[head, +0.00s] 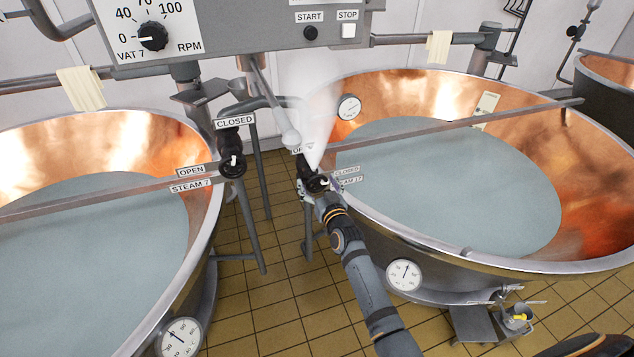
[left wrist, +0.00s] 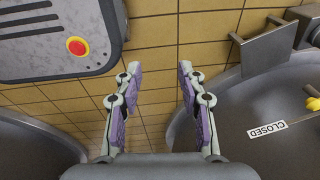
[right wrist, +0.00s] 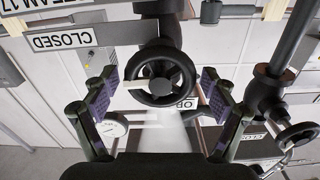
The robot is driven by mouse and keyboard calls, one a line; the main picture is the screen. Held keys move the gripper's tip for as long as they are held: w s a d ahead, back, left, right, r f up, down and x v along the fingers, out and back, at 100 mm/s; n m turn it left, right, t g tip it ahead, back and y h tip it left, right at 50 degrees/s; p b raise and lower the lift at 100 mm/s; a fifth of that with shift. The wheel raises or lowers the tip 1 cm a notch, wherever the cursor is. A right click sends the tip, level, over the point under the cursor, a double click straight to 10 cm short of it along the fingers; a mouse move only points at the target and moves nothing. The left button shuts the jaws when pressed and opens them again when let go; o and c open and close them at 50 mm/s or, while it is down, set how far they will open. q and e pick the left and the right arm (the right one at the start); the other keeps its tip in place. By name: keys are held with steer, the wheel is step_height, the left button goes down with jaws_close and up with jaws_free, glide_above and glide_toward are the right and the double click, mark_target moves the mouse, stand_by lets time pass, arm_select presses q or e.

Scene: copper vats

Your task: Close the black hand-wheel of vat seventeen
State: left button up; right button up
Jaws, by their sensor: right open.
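The black hand-wheel (head: 319,184) is on the valve by the STEAM 17 label, at the left rim of the right copper vat (head: 590,264). A white plume of steam (head: 315,95) shows above it. In the right wrist view the hand-wheel (right wrist: 186,76) faces me, with a pale pointer across its hub toward the left. My right gripper (right wrist: 160,82) is open, its fingers on either side of the wheel and apart from it. In the head view my right gripper (head: 314,196) partly hides the wheel. My left gripper (left wrist: 157,76) is open and empty above the tiled floor.
A second black hand-wheel (head: 231,165) is at STEAM 7 on the left vat (head: 207,222). A control panel (head: 250,25) hangs above. The left wrist view shows a grey box with a red button (left wrist: 77,46) and a yellow handle (left wrist: 313,104) near a CLOSED label.

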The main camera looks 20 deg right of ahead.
steer(key=c, duration=1.2)
steer(key=shift+o, duration=0.2)
steer(key=m, duration=0.3)
steer(key=o, duration=1.2)
steer(key=shift+w, duration=0.1)
steer(key=shift+c, duration=0.2)
steer(key=s, duration=1.2)
steer(key=shift+d, duration=0.25)
steer(key=shift+f, duration=0.1)
